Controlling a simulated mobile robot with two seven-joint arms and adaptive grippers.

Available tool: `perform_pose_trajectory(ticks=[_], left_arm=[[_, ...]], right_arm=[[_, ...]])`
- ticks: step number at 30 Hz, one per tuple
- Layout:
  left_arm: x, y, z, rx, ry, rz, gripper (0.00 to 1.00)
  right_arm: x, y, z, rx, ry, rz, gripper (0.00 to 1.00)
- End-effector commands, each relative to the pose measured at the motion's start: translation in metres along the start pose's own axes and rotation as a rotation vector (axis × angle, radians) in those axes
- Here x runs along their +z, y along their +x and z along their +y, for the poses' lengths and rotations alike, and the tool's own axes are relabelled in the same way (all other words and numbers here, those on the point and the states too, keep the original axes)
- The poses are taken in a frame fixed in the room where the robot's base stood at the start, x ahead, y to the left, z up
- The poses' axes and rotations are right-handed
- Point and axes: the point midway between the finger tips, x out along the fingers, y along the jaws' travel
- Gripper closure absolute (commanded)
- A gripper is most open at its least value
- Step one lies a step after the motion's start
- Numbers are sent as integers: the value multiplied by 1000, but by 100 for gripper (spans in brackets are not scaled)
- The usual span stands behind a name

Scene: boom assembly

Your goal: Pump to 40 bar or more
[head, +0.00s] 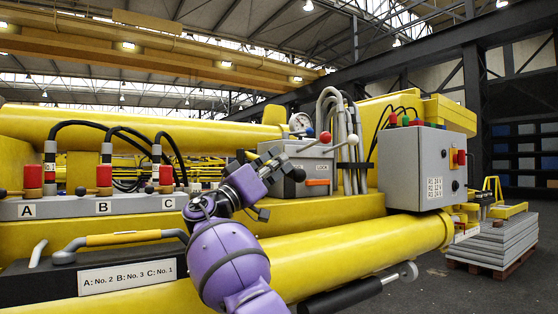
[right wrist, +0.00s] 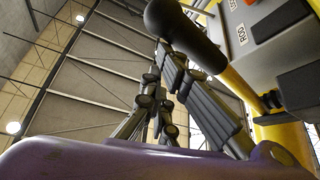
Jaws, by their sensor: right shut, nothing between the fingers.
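A round white pressure gauge (head: 300,122) stands behind the grey valve block (head: 308,172); its reading is too small to tell. The block carries a lever with a red ball (head: 325,137) and one with a white ball (head: 353,139). A bar with a yellow sleeve (head: 124,238) lies at the lower left. A black cylindrical bar (head: 340,295) shows at the bottom. My right gripper (head: 279,160) is shut and empty at the block's left side. In the right wrist view the gripper (right wrist: 172,62) is near a dark rounded handle (right wrist: 185,32); contact is unclear. My left gripper is out of view.
Valves with red caps (head: 104,176) stand on a grey strip marked A, B, C. A grey control box (head: 422,168) is at the right, with hoses (head: 335,115) beside it. A yellow boom tube (head: 355,255) runs below my right gripper. Stacked plates (head: 492,243) lie beyond.

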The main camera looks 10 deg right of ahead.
Motion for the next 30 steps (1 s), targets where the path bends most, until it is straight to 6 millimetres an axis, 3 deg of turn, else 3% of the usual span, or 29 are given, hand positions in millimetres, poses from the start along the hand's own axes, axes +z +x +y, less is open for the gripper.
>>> perform_pose_trajectory(ticks=[1,4,12,18,24,30], left_arm=[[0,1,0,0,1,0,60],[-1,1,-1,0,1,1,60],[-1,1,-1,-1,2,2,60],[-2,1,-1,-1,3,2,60],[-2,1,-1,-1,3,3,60],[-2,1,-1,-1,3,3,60]], right_arm=[[10,-9,-5,-7,-8,-12,100],[4,-26,-3,-6,-3,-5,100],[-31,-84,11,-5,3,3,100],[-49,-115,19,-2,2,4,100],[-57,-130,22,-1,3,5,100],[-58,-131,23,0,3,5,100]])
